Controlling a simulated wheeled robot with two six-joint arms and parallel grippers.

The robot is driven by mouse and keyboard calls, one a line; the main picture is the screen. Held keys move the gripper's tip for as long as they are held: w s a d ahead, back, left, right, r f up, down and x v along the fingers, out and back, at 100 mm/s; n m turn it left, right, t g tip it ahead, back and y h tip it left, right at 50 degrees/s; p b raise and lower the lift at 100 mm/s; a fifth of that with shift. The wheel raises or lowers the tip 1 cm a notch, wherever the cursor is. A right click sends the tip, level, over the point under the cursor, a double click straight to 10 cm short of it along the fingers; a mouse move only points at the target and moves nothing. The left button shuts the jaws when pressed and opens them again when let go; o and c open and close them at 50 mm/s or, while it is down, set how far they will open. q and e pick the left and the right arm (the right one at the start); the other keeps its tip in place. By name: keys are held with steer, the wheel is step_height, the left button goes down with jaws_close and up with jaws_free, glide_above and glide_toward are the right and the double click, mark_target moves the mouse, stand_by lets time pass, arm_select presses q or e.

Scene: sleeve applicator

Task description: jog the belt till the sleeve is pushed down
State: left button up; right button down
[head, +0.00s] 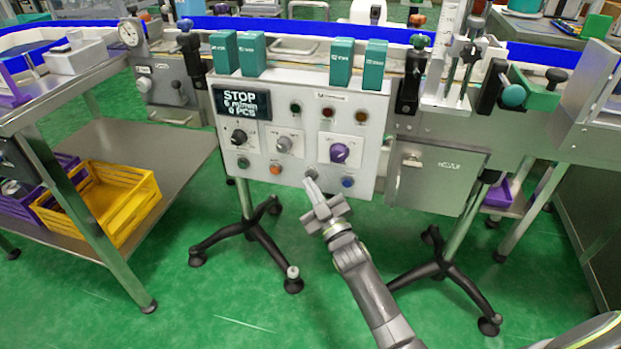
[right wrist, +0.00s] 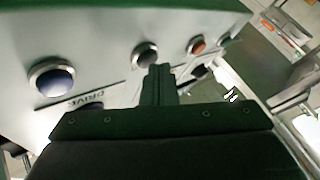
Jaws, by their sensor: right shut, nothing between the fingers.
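The control panel (head: 258,145) stands below the blue belt (head: 290,27). Its display (head: 242,104) reads STOP, 6 m/min and 0 PCS. Along its bottom row are a green button, an orange button (head: 275,168), a grey button (head: 311,171) and a blue button (head: 347,181). My right gripper (head: 311,184) is shut and empty, its tips just below the grey button. In the right wrist view the shut fingers (right wrist: 158,85) point at the grey button (right wrist: 145,54); I cannot tell whether they touch it. I cannot make out the sleeve. My left gripper is out of view.
The panel also has a purple knob (head: 339,153) and a grey knob (head: 284,144). Teal boxes (head: 223,52) stand above it. A steel cabinet (head: 435,178) is to the right. A yellow crate (head: 105,200) sits on the left cart's lower shelf. The green floor in front is open.

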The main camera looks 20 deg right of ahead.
steer(key=shift+w+d, duration=0.1)
steer(key=shift+w, duration=0.05)
stand_by(0.5)
steer(key=shift+s+a+p, duration=0.45)
steer(key=shift+s, duration=0.25)
steer(key=s+a+p, duration=0.1)
steer(key=s, duration=0.1)
steer(key=s+a+p, duration=0.1)
steer(key=s+p, duration=0.1)
steer(key=shift+a, duration=0.4)
stand_by(3.4)
